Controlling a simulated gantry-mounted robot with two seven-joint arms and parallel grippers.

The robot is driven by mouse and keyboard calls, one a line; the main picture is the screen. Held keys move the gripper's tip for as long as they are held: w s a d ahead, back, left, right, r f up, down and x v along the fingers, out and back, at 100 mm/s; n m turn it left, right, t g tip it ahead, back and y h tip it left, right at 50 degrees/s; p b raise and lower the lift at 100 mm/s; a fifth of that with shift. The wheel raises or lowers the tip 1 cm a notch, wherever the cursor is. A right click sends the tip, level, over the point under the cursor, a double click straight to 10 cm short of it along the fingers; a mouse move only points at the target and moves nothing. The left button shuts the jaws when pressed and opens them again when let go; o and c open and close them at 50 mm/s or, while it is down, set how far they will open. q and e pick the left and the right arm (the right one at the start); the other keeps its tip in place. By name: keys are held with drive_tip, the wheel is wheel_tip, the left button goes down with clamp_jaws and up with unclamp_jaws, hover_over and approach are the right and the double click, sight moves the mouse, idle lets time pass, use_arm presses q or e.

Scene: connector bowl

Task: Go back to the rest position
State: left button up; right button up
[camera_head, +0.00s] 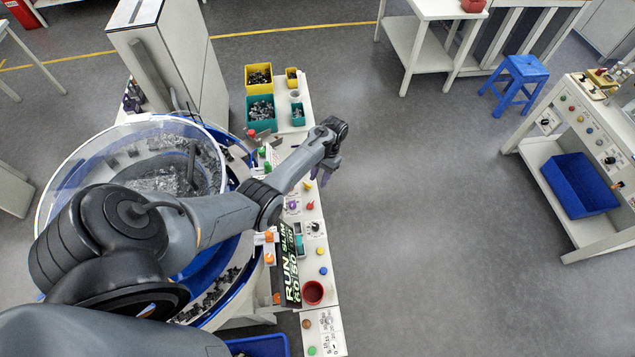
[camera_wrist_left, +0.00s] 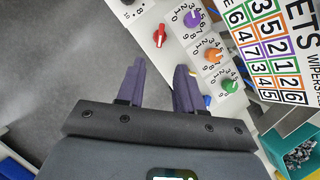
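My left arm reaches in from the lower left of the head view, across the clear-walled connector bowl (camera_head: 62,185). My left gripper (camera_head: 322,177) hangs past the right edge of the control panel, pointing down. In the left wrist view its two purple fingers (camera_wrist_left: 160,85) stand apart with nothing between them. Grey floor shows beyond the left finger and the white panel (camera_wrist_left: 170,18) beyond the right. My right gripper is in neither view.
Open floor (camera_head: 430,220) lies to the right. A blue stool (camera_head: 518,75) and another bench with a blue crate (camera_head: 578,185) stand farther off.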

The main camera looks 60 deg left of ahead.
use_arm(q)
drive_tip(key=shift+r, duration=0.15)
idle(0.4)
drive_tip(key=s+d+r+m+t+p, duration=0.1)
drive_tip(key=s+d+r+m+t, duration=0.1)
drive_tip(key=s+d+r, duration=0.3)
drive_tip(key=s+d+r+m+t+y+p, duration=0.1)
drive_tip(key=s+d+r, duration=0.5)
drive_tip(key=d, duration=0.7)
drive_tip(key=s+d+r+m+t+p, duration=0.1)
drive_tip(key=s+d+r+m+t, duration=0.2)
drive_tip(key=d, duration=0.6)
wheel_tip(320, 180, up, 4)
drive_tip(key=shift+s+f+m+t+y, duration=0.3)
drive_tip(key=shift+s+t, duration=0.4)
drive_tip(key=shift+s, duration=0.5)
